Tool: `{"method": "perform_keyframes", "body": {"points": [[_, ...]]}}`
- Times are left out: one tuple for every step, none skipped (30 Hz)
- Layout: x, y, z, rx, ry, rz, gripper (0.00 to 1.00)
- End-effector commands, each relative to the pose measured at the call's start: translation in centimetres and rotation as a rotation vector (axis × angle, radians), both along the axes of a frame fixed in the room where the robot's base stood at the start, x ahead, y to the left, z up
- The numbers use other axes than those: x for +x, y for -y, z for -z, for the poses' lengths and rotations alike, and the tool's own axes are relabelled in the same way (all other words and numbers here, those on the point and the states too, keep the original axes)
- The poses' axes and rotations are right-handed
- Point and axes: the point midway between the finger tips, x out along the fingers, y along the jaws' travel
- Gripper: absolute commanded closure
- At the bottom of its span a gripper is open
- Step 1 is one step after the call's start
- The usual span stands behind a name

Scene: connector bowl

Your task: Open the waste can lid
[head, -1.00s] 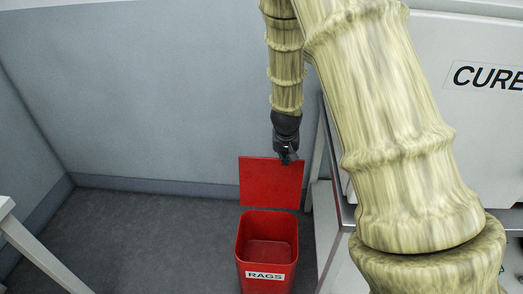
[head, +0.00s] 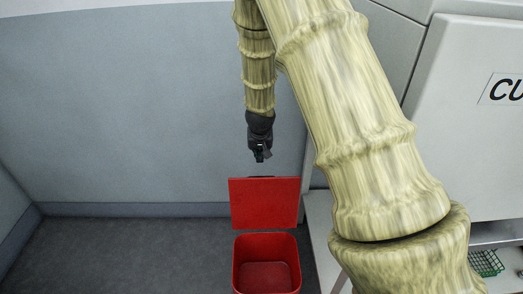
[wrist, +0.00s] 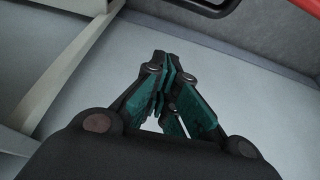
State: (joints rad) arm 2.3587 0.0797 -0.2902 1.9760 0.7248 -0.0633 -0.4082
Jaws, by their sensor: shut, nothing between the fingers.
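The red waste can (head: 238,268) stands on the floor with its mouth uncovered, and its inside looks empty. Its red lid (head: 264,203) stands upright behind the opening. My gripper (head: 260,156) hangs just above the lid's top edge, with a small gap between them in the head view. In the wrist view my gripper (wrist: 165,75) has its teal-padded fingers together with nothing between them. A red edge (wrist: 305,5), perhaps of the lid or can, shows at the top right corner of the wrist view.
A white cabinet (head: 465,130) with a partly visible label stands at the right. A green wire basket (head: 487,263) sits below it. A grey wall (head: 120,110) closes off the back. The floor (head: 130,255) left of the can is clear.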

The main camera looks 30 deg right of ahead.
Motion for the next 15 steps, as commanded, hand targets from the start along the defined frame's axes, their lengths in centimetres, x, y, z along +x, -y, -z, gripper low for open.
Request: {"method": "perform_keyframes", "body": {"points": [[0.2, 0.2, 0.9, 0.001, 0.0, 0.002, 1.0], [0.3, 0.3, 1.2, 0.0, -0.001, 0.002, 1.0], [0.4, 0.5, 1.7, 0.001, -0.001, 0.003, 1.0], [0.6, 0.6, 2.1, 0.0, 0.0, 0.004, 1.0], [0.7, 0.6, 2.4, 0.0, 0.0, 0.003, 1.0], [0.8, 0.7, 2.8, 0.001, -0.001, 0.003, 1.0], [0.9, 0.8, 3.2, 0.0, -0.001, 0.002, 1.0], [1.0, 0.9, 3.5, 0.0, -0.001, 0.002, 1.0], [1.1, 1.0, 3.9, 0.0, 0.0, 0.003, 1.0], [1.2, 1.1, 4.2, 0.0, 0.0, 0.004, 1.0], [1.2, 1.1, 4.5, 0.0, 0.0, 0.005, 1.0], [0.7, 0.7, 4.2, 0.002, 0.001, 0.006, 1.0], [0.3, 0.5, 4.2, 0.002, 0.0, 0.006, 1.0], [0.1, 0.4, 4.2, 0.001, 0.001, 0.005, 1.0], [-0.3, 0.2, 4.2, 0.0, 0.001, 0.004, 1.0]]}}
